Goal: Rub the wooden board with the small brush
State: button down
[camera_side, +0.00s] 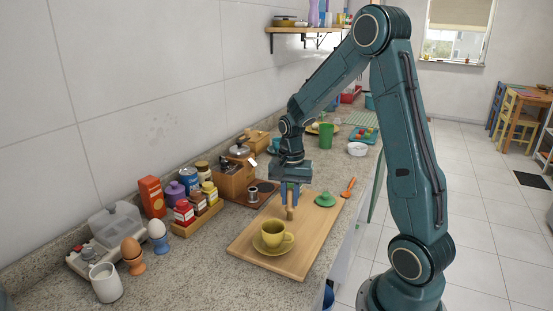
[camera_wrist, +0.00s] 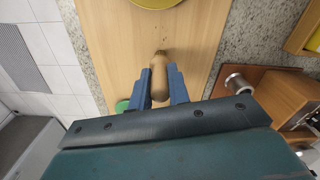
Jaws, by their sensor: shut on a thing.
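The wooden board (camera_side: 262,219) lies on the stone counter; in the wrist view its bare surface (camera_wrist: 108,45) fills the middle. My gripper (camera_side: 290,190) is over the board's middle. Its blue fingers are shut on a tan, wooden, knobbed piece, which I take for the small brush (camera_side: 290,212). In the wrist view the brush (camera_wrist: 158,80) sits between the fingertips (camera_wrist: 160,84), its narrower end pointing up the picture. Its bristles cannot be made out. Its lower end is at or just above the board; I cannot tell whether it touches.
A yellow cup (camera_side: 273,234) on a saucer stands at the board's near end. A green lid-like piece (camera_side: 325,200) and an orange utensil (camera_side: 348,187) lie towards its far right. A crate of jars (camera_side: 196,215) and a wooden box (camera_side: 234,181) stand left, near the wall.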

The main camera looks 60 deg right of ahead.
jog(key=shift+a, duration=2.7)
notch_tip(320, 180, up, 8)
jog(key=shift+d, duration=0.1)
